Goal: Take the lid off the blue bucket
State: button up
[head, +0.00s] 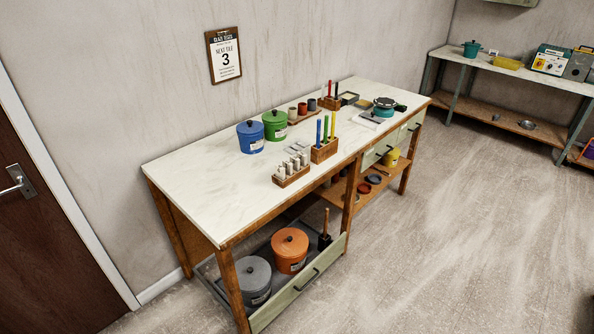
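The blue bucket (251,142) stands upright on the white worktop, toward the back edge near the wall. Its blue lid (249,127) with a dark knob sits on top of it. A green bucket (275,129) with its own green lid stands close beside it on the right. My gripper is not in view.
The worktop (195,187) is bare at its left end. A wooden block with grey pieces (291,174) and a wooden holder with coloured sticks (323,150) stand near the front edge. Grey (254,278) and orange (290,253) lidded buckets sit below. Floor is clear at right.

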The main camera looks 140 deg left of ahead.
aim_at(250, 127)
jog(key=u, duration=0.2)
jog(key=i, duration=0.4)
jog(key=u, duration=1.75)
jog(key=k, duration=0.2)
jog(key=u, duration=2.55)
